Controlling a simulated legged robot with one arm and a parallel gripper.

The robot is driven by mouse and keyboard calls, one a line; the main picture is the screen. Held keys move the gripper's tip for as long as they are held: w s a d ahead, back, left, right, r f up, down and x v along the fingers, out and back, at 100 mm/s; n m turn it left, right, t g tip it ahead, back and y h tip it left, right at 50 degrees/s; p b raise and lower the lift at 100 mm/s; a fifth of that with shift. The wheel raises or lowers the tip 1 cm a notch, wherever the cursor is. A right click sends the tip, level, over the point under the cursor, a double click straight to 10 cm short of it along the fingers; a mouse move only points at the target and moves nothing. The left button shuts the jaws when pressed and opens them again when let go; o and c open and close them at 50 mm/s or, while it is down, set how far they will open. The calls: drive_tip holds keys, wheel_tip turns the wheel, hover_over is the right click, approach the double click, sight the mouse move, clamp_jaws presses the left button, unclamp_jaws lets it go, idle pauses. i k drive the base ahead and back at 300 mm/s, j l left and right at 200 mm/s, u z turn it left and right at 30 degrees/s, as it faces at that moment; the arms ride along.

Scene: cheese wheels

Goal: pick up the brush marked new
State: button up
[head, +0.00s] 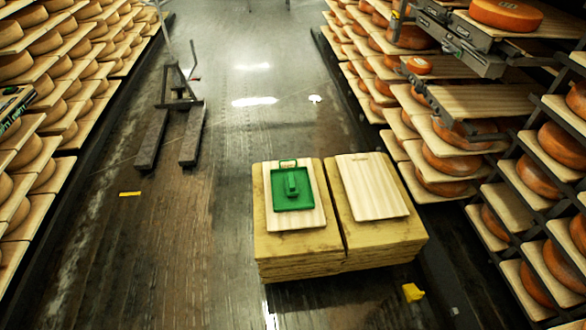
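A green tray or dish (310,203) lies on a pale board on the left stack of wooden boards in the middle of the floor. A small green block-like object (291,182) sits in it and may be a brush, but it is too small to be sure. A thin green loop (288,161) stands at the tray's far edge. I cannot read any "new" mark on anything. My gripper is not in view.
The right board stack (398,240) bears a bare pale board (372,186). Shelves of cheese wheels line both sides. Grey machinery (455,40) juts from the right shelves. A pallet truck (178,105) stands at back left. A yellow object (413,292) lies front right. The aisle floor is mostly clear.

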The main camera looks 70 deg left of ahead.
sight(291, 181)
drive_tip(key=u, duration=2.45)
drive_tip(key=z, duration=3.15)
drive_tip(key=u, duration=2.75)
drive_tip(key=i+j+u, duration=0.1)
drive_tip(key=u, duration=0.25)
